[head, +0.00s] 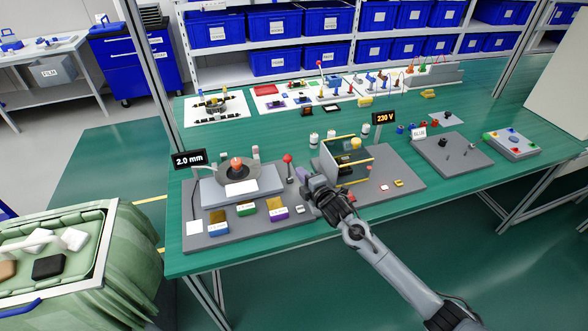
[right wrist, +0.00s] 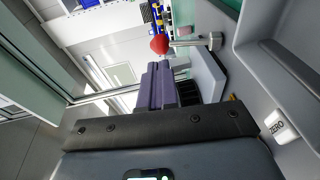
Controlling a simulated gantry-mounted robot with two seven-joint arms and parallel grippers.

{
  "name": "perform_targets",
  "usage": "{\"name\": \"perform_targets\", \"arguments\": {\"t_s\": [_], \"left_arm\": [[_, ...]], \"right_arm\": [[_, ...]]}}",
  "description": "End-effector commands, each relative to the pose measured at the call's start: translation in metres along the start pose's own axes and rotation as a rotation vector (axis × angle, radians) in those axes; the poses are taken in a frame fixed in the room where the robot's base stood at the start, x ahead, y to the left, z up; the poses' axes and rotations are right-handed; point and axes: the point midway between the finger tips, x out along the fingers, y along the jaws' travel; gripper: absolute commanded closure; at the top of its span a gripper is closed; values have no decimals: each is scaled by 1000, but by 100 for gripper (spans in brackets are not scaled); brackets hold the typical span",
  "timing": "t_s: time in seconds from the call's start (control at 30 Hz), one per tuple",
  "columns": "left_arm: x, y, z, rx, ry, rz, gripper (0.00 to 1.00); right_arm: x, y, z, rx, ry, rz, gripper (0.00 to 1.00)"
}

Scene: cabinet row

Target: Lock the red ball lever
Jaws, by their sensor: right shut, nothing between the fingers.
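The red ball lever (head: 287,159) stands upright at the right side of the grey fixture with the "2.0 mm" display. Its red ball is at the top of a thin metal rod. In the right wrist view the red ball (right wrist: 159,45) shows just beyond my fingertips, with its rod running right to a grey mount. My right gripper (head: 306,179) is shut and empty, just right of and in front of the lever. Its purple-grey fingers (right wrist: 156,84) are together in the wrist view. Whether they touch the ball I cannot tell. My left gripper is not in view.
The fixture (head: 240,187) holds an orange-topped part, with coloured blocks (head: 247,209) along its front. A "ZERO" button (right wrist: 278,126) shows close to my right gripper. A gold-framed panel station (head: 345,160) stands to the right. The green bench front is clear.

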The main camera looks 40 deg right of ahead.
Motion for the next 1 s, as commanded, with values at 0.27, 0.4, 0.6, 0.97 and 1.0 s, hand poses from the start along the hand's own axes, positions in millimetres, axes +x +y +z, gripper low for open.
{"name": "perform_targets", "arguments": {"t_s": [0.27,0.4,0.6,0.97,1.0], "left_arm": [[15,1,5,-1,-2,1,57],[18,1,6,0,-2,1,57],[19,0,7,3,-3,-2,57],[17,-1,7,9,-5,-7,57],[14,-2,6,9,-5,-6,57]], "right_arm": [[40,-2,0,2,-1,0,100],[50,-1,0,1,-1,0,100],[56,0,0,0,0,-1,100],[55,1,2,0,-3,-4,100],[55,2,6,1,-8,-8,100]]}}
